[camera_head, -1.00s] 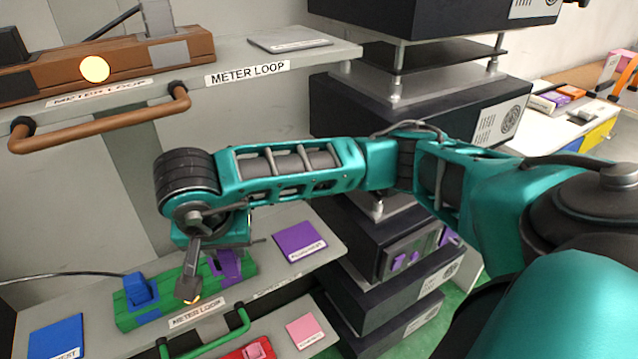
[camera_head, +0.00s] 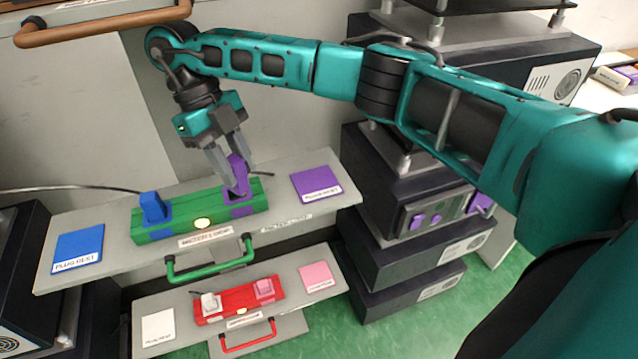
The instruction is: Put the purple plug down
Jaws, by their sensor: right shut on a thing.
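The purple plug (camera_head: 238,172) stands at the right end of the green block (camera_head: 185,228), over its purple socket section (camera_head: 241,211). It leans slightly, and I cannot tell whether it is fully seated. My right gripper (camera_head: 233,180) comes down from above and is shut on the plug, its grey fingers on either side. A purple rest pad (camera_head: 316,183) lies bare on the grey shelf to the right of the block. My left gripper is not in view.
A blue plug (camera_head: 153,207) stands at the block's left end, with a blue pad (camera_head: 78,246) further left. A green handle (camera_head: 211,264) sticks out in front. A lower shelf holds a red block (camera_head: 238,300). Dark boxes (camera_head: 405,225) are stacked at right.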

